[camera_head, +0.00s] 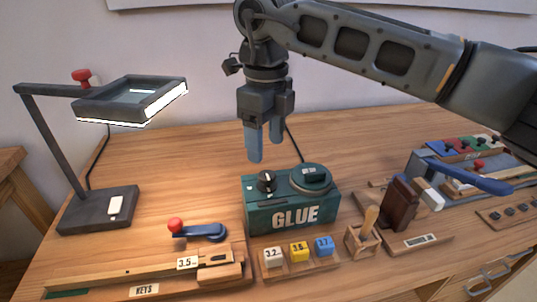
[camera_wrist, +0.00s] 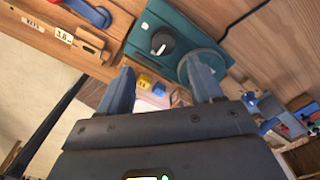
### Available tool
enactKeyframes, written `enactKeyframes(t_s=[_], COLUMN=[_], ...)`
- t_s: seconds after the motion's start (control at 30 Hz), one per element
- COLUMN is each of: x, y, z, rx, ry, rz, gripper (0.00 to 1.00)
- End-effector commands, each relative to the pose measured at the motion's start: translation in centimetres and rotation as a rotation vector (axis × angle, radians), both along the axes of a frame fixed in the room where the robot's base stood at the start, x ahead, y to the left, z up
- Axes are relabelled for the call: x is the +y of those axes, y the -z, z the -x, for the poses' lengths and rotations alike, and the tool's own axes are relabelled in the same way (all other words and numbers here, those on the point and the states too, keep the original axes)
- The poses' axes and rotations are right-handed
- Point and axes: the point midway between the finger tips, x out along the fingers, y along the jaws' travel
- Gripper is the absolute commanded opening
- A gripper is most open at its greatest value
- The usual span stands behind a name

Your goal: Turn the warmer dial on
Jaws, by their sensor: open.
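The warmer is a green box (camera_head: 260,216) marked GLUE, standing on the wooden bench in the middle of the head view. Its black dial (camera_head: 266,181) with a pale pointer line is on the top left, beside a round dark lidded pot (camera_head: 312,178). In the wrist view the dial (camera_wrist: 162,41) is above and between my fingertips, with the pot lid (camera_wrist: 203,66) to its right. My gripper (camera_head: 265,150) is open and empty, pointing down above the warmer, apart from the dial. In the wrist view both gripper fingers (camera_wrist: 163,88) are spread with nothing between them.
A desk lamp (camera_head: 95,208) stands at left. A red-knobbed blue lever (camera_head: 203,232) and key tray (camera_head: 150,277) lie front left. Yellow, white and blue blocks (camera_head: 299,252) sit before the warmer. A brush holder (camera_head: 362,240) and brown block (camera_head: 400,203) are at right. Bench behind the warmer is clear.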

Motion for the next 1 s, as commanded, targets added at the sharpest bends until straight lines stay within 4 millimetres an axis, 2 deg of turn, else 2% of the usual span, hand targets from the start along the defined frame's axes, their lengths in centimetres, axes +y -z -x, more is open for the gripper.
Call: enactKeyframes(t_s=[0.17,0.6,0.8,1.0], x=[-0.1,-0.1,-0.1,-0.1], y=[0.7,6.7,7.8,7.8], z=[-0.1,0.0,0.0,0.0], rx=[-0.001,-0.001,-0.002,-0.002], ry=[0.002,0.001,0.000,0.000], rz=[0.005,0.004,0.005,0.005], gripper=[0.65,0.65,0.65,0.65])
